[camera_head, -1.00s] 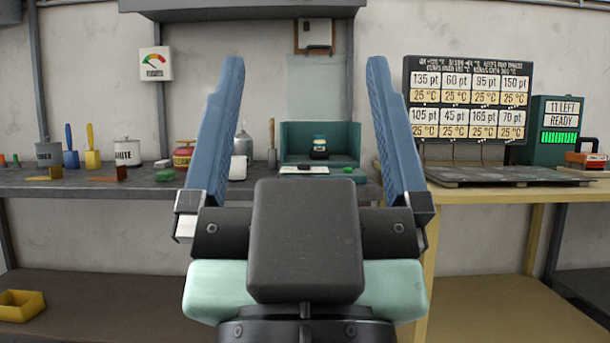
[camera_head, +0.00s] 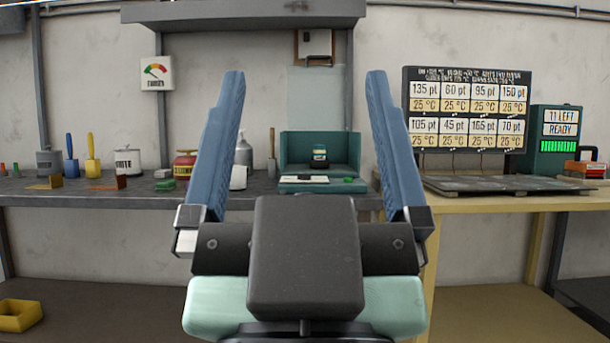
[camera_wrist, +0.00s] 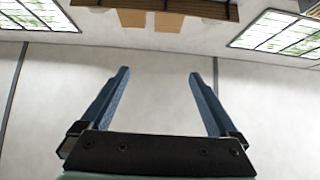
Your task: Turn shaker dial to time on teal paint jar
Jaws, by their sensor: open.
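My gripper (camera_head: 305,75) is open and empty, its two blue fingers wide apart in front of the camera. In the head view, a teal box-shaped station (camera_head: 347,147), which looks like the shaker, stands on the grey bench beyond the fingers. A small dark jar with a pale band (camera_head: 320,158) stands inside it; its teal colour is hard to make out. A pale panel (camera_head: 303,179) and a green piece (camera_head: 349,180) are at its front; I cannot make out a dial.
The grey bench (camera_head: 100,200) holds a white can (camera_head: 127,162), a red can (camera_head: 184,165), a white mug (camera_head: 239,178) and brushes. A yellow-framed table (camera_head: 480,205) stands right, with a dark plate (camera_head: 510,184), a number board (camera_head: 468,110) and a teal READY display (camera_head: 557,140). A shelf (camera_head: 245,14) overhangs the bench.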

